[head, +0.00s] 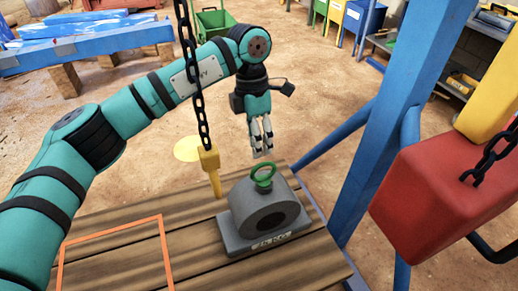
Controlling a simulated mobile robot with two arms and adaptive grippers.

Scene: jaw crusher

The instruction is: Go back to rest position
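My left arm comes in from the left in the head view, and my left gripper (261,140) points down just above the green ring (263,175) on top of a grey weight block (264,211). The fingers look close together, and I cannot tell whether they are fully shut. Nothing shows between them. The fingertips appear apart from the ring. The block stands upright on a wooden plank table (192,239). My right gripper is not in view.
A chain (196,75) with a yellow hook piece (209,168) hangs beside my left arm. A blue post (396,105) and a red block (434,192) stand at right. An orange outline (117,232) marks the table's left part. Coloured bins (338,14) are behind.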

